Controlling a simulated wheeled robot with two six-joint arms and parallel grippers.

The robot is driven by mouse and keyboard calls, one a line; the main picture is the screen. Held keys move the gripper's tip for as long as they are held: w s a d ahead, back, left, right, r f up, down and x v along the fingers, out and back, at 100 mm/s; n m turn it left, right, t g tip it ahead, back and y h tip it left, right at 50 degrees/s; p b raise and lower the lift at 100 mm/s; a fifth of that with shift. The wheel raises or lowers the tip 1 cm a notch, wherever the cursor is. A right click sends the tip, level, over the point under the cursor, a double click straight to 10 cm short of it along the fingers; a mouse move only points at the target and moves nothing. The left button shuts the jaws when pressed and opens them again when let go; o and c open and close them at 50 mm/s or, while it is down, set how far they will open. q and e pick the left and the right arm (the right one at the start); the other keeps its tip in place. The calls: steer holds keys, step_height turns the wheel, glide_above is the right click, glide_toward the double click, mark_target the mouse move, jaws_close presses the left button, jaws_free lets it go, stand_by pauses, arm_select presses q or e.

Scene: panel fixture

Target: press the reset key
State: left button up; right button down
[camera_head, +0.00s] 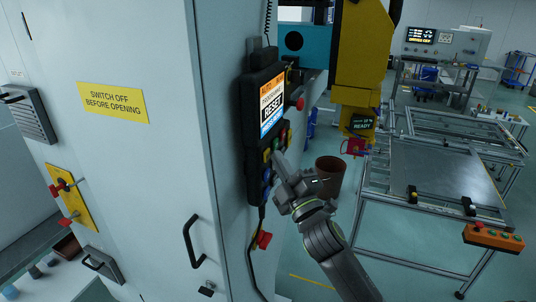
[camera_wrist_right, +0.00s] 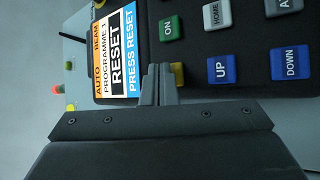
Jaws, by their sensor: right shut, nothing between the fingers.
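A black control panel (camera_head: 252,130) hangs on the side of a pale cabinet. Its screen (camera_head: 271,105) reads RESET; in the wrist view the screen (camera_wrist_right: 117,55) also shows PRESS RESET. My right gripper (camera_head: 279,158) is shut and empty, its fingertips at the panel's keys. In the wrist view the fingertips (camera_wrist_right: 158,68) partly cover a yellow key (camera_wrist_right: 179,75), whose label is hidden. I cannot tell whether they touch it. Beside it are a green ON key (camera_wrist_right: 169,28), a blue UP key (camera_wrist_right: 221,69) and a blue DOWN key (camera_wrist_right: 290,63). My left gripper is not in view.
The cabinet has a handle (camera_head: 194,241) and a yellow warning sign (camera_head: 113,102). Red knobs stick out near the panel, one (camera_head: 300,103) beside the screen and one (camera_head: 263,240) below. A grey HOME key (camera_wrist_right: 217,14) is close by. A frame table (camera_head: 440,185) stands to the right.

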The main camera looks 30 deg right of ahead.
steer(key=shift+w+a, duration=0.25)
steer(key=shift+w, duration=0.05)
stand_by(0.7)
steer(key=shift+s+d, duration=0.1)
steer(key=shift+s, duration=0.05)
steer(key=shift+s+d, duration=0.45)
steer(key=shift+s, duration=0.05)
stand_by(0.3)
steer(key=s+d+b, duration=0.3)
steer(key=shift+s+d+b, duration=0.1)
steer(key=shift+s+b, duration=0.3)
stand_by(0.8)
